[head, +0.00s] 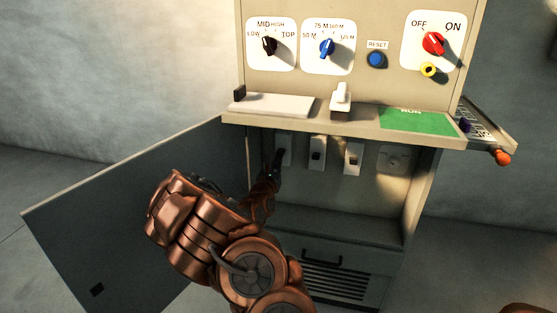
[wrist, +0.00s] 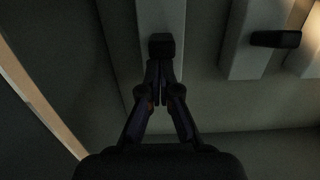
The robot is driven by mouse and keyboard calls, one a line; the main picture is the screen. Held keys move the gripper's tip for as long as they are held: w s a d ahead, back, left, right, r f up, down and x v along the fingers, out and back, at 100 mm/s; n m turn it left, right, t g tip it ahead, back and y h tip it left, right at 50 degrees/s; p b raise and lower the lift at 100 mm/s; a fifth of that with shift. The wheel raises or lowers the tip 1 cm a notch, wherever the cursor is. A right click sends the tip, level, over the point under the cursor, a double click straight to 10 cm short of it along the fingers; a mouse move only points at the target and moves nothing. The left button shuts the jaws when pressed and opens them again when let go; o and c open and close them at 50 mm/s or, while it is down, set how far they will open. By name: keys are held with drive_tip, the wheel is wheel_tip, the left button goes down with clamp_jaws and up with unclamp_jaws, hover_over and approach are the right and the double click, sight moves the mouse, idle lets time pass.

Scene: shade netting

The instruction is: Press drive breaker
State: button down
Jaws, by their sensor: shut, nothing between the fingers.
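Three pale breaker plates hang in a row in the open lower compartment: a left one (head: 285,146), a middle one (head: 317,147) and a right one (head: 353,150). I cannot read a label saying which is the drive breaker. My gripper (head: 277,164) is shut and empty in front of the left plate and partly covers it. In the wrist view the fingertips (wrist: 159,68) meet just below the dark toggle (wrist: 161,45) of one plate (wrist: 160,15). I cannot tell whether they touch it. Another plate (wrist: 247,30) with a dark toggle (wrist: 275,38) is to the right.
The compartment door (head: 120,210) stands open at left. A shelf (head: 275,120) juts out above the breakers, with a white switch (head: 341,97) and a green panel (head: 415,122). A round-faced socket (head: 394,158) is right of the breakers. A vented drawer (head: 335,275) is below.

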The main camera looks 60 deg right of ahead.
drive_tip(key=shift+r+y+p, duration=0.3)
drive_tip(key=shift+r+p, duration=0.35)
drive_tip(key=shift+p, duration=0.5)
drive_tip(key=shift+f+b, duration=0.5)
drive_tip(key=shift+a+f, duration=0.1)
drive_tip(key=f+p+v, duration=0.2)
drive_tip(key=p+v, duration=0.5)
drive_tip(key=v, duration=0.4)
drive_tip(key=shift+f, duration=0.25)
drive_tip(key=shift+a, duration=0.1)
